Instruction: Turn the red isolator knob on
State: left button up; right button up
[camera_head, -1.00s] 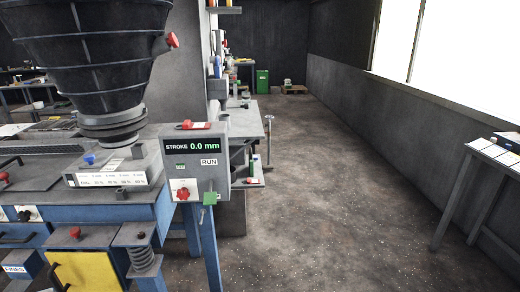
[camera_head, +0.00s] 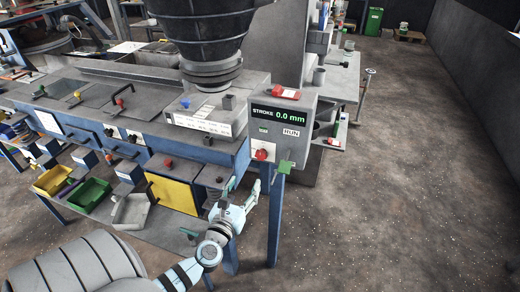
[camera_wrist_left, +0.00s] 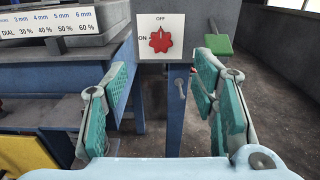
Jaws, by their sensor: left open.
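The red isolator knob (camera_head: 261,154) sits on a white plate at the lower left of the grey control box (camera_head: 299,112). In the left wrist view the knob (camera_wrist_left: 161,41) is at the top centre, with OFF printed above it and ON to its left. Its pointer seems to point up at OFF. My left gripper (camera_head: 238,188) is below and left of the knob in the head view. In the left wrist view my left gripper (camera_wrist_left: 152,88) is open and empty, its green-padded fingers apart on both sides, with the knob beyond them, not touched. My right gripper is out of view.
A green lever (camera_head: 284,167) sticks out at the box's lower right corner; it also shows in the left wrist view (camera_wrist_left: 218,44). A blue post (camera_head: 274,222) stands below the box. A yellow panel (camera_head: 174,194) is to the left. The floor at right is clear.

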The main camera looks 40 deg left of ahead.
aim_at(260, 156)
pick_arm(q)
jog(key=b+x, duration=0.1)
jog(key=x, duration=1.2)
jog(key=shift+w+a+f+b, duration=0.1)
jog(key=shift+w+f+b, duration=0.15)
jog(key=shift+b, duration=0.15)
jog(key=shift+w+a+r, duration=0.1)
jog(key=shift+w, duration=0.25)
jog(key=shift+c, duration=1.2)
jog(key=c, duration=0.8)
jog(key=shift+c, duration=0.2)
